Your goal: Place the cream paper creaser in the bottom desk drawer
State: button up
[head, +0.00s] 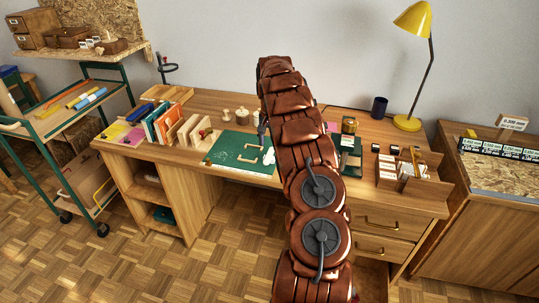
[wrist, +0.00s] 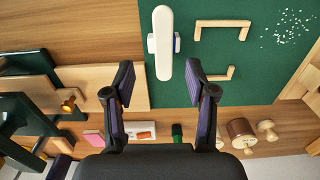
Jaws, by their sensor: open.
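The cream paper creaser (wrist: 165,30), a long rounded bar with a small piece across its middle, lies on the green cutting mat (wrist: 210,88) in the wrist view. My gripper (wrist: 159,78) is open and empty, its two dark fingers spread on either side of the creaser's lower end; I cannot tell its height above the mat. In the head view my arm hides most of the gripper. The desk drawers (head: 392,222) are at the right, with two brass-handled fronts showing. The bottom drawer area is partly hidden by my arm, and I cannot tell its state.
Two wooden handle-like brackets (wrist: 222,24) lie on the mat beside the creaser. Wooden spools and knobs (wrist: 242,132) stand near the mat's edge. Books (head: 168,122) stand left on the desk. A divided box (head: 402,176) and yellow lamp (head: 408,124) are at the right.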

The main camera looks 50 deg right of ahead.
aim_at(269, 156)
jog(key=shift+w+a+f+p, duration=0.1)
jog(key=shift+f+p, duration=0.4)
jog(key=shift+f, duration=0.85)
jog(key=shift+w+a+f+p, duration=0.1)
jog(key=shift+f+p, duration=0.4)
jog(key=shift+f, duration=0.8)
grip_shut()
